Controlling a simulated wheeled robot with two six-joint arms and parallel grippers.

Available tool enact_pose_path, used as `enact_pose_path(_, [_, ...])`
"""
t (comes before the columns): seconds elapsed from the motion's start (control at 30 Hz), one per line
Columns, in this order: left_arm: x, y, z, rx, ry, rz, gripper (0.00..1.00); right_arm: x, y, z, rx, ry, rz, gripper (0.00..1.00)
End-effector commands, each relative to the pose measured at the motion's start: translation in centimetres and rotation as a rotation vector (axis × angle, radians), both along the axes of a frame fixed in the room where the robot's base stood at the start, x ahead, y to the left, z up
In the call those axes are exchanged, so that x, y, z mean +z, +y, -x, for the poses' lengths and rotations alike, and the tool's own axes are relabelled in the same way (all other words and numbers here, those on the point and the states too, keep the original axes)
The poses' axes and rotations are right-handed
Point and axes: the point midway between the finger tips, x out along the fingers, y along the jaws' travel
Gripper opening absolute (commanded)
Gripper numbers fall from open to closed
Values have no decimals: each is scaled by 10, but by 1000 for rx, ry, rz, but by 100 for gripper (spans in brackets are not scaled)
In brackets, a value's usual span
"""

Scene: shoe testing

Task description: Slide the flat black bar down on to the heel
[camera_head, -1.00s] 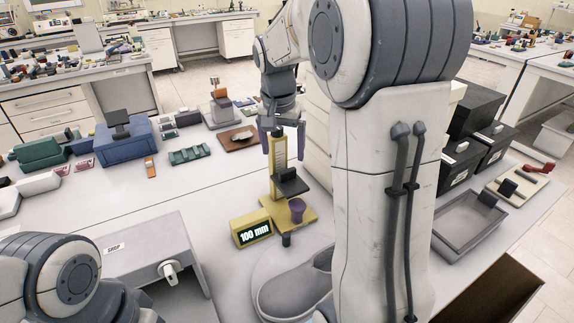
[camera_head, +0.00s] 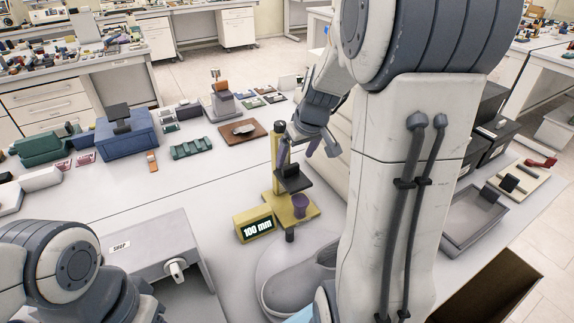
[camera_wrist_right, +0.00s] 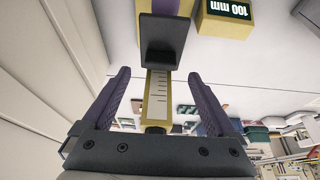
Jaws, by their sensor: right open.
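The flat black bar (camera_head: 296,183) sits partway up the yellow post (camera_head: 276,150) of a height gauge, with a small black block on it. The purple heel (camera_head: 300,206) stands on the gauge's yellow base, below the bar with a gap between them. My right gripper (camera_head: 298,156) is open, tilted, near the upper post and above the bar. In the right wrist view its purple fingers (camera_wrist_right: 159,76) stand either side of the white scale, and the bar (camera_wrist_right: 163,35) lies beyond the fingertips, untouched. My left arm enters at lower left; its gripper is out of view.
A yellow display box (camera_head: 254,224) reading 100 mm is left of the gauge base.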

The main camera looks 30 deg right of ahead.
Motion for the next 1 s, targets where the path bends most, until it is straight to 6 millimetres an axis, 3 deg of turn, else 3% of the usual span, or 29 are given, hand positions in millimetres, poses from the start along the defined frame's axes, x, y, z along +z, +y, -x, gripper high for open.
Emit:
enact_pose_path(0.1, [2, 0, 0, 0, 0, 0, 50, -21, 1, -8, 2, 5, -3, 92])
enact_pose_path(0.3, [2, 0, 0, 0, 0, 0, 50, -41, 1, -17, 4, 3, -2, 92])
enact_pose_path(0.67, [2, 0, 0, 0, 0, 0, 50, -45, 2, -20, 5, 0, 1, 92])
enact_pose_path(0.9, [2, 0, 0, 0, 0, 0, 50, -45, 2, -20, 5, 0, 1, 1])
enact_pose_path(1.0, [2, 0, 0, 0, 0, 0, 50, -45, 2, -20, 5, 0, 1, 0])
